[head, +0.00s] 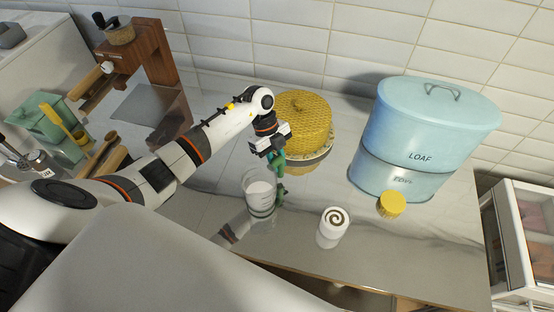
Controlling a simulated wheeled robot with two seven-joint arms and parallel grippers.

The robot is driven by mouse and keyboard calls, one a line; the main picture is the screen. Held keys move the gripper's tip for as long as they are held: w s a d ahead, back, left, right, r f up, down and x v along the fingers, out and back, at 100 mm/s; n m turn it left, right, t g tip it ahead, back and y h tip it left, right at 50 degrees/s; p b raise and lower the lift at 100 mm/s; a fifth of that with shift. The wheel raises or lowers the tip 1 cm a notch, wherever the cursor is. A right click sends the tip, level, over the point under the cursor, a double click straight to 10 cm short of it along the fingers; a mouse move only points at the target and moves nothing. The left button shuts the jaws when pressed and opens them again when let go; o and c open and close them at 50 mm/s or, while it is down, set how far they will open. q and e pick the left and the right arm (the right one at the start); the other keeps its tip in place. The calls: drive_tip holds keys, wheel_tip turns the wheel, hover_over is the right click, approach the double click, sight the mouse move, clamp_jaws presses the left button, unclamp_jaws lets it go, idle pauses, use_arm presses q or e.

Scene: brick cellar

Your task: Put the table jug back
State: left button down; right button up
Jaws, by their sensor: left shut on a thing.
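The jug (257,185) looks like a small clear vessel with a whitish lower part, upright on or just above the shiny grey worktop in the middle of the head view. My left gripper (277,161) reaches down from above, with green at its fingertips, at the jug's upper right side. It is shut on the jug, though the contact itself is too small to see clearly. Whether the jug's base touches the worktop I cannot tell. My right gripper is not in view.
A yellow woven dome (303,121) stands close behind my left gripper. A wooden coffee machine (154,60) is at left.

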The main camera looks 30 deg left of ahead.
use_arm(q)
drive_tip(key=shift+f, duration=0.6)
drive_tip(key=c, duration=1.3)
unclamp_jaws()
drive_tip(key=shift+o, duration=0.2)
drive_tip(key=shift+r, duration=0.1)
drive_tip(key=shift+w+a+r, duration=0.1)
drive_tip(key=shift+a+r, duration=0.05)
drive_tip(key=shift+r, duration=0.1)
drive_tip(key=b+v, duration=0.2)
drive_tip(key=v, duration=0.9)
drive_tip(key=shift+r+b, duration=0.15)
drive_tip(key=shift+b, duration=0.25)
